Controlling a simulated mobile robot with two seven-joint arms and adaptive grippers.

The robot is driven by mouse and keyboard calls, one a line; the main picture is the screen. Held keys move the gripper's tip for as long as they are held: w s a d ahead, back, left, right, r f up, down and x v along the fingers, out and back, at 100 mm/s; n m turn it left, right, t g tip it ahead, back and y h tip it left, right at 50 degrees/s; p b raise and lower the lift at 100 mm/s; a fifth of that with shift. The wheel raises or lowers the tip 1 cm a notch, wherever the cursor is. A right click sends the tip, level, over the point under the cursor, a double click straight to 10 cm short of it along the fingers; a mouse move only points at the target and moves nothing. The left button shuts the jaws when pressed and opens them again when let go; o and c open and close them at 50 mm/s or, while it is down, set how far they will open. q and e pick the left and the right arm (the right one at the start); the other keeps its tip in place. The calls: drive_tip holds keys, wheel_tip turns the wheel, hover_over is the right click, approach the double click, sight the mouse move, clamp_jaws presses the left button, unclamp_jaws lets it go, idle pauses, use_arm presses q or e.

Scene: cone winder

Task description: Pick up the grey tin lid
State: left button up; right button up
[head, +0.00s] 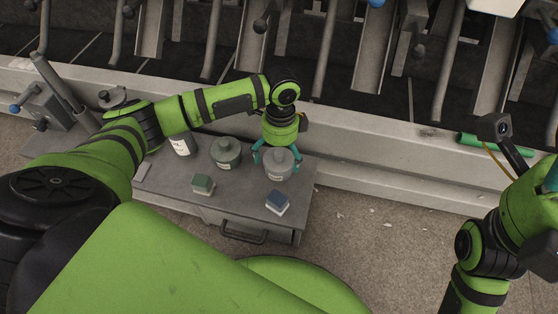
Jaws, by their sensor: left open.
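The grey tin (278,172) stands upright on the low grey cabinet top, near its right end. Its grey lid (279,158) is on it, partly hidden by my left gripper. My left gripper (277,157) points down over this tin, its teal fingers open on both sides of the lid. I cannot tell whether the fingers touch it.
A green-grey lidded tin (226,153) stands just left. A white bottle (182,145) is farther left. A green block (203,184) and a blue block (277,202) lie in front on the cabinet (240,207). Behind runs the machine's pale rail (390,137).

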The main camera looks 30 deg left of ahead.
use_arm(q)
drive_tip(key=c, duration=1)
drive_tip(key=shift+f, duration=0.1)
